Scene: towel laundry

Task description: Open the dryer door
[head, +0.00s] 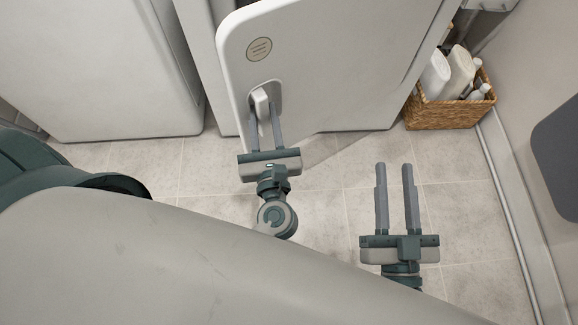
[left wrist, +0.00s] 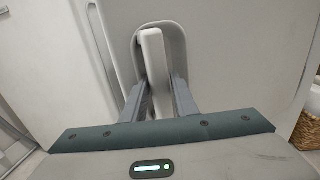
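The dryer door (head: 318,62) is a white rounded panel that stands swung out at an angle from the dryer body (head: 372,115). Its handle (head: 260,103) is a white upright bar in a recess near the door's lower left. In the head view my left gripper (head: 264,120) has its fingers at the handle. In the left wrist view the handle (left wrist: 153,62) stands between the two fingers, which appear to close on its lower part. My right gripper (head: 394,168) is open and empty over the floor, to the right of the door.
A wicker basket (head: 440,114) with white bottles (head: 460,72) stands on the floor right of the dryer, by the wall. Another white appliance (head: 100,75) stands at the left. The tiled floor (head: 325,205) in front is clear.

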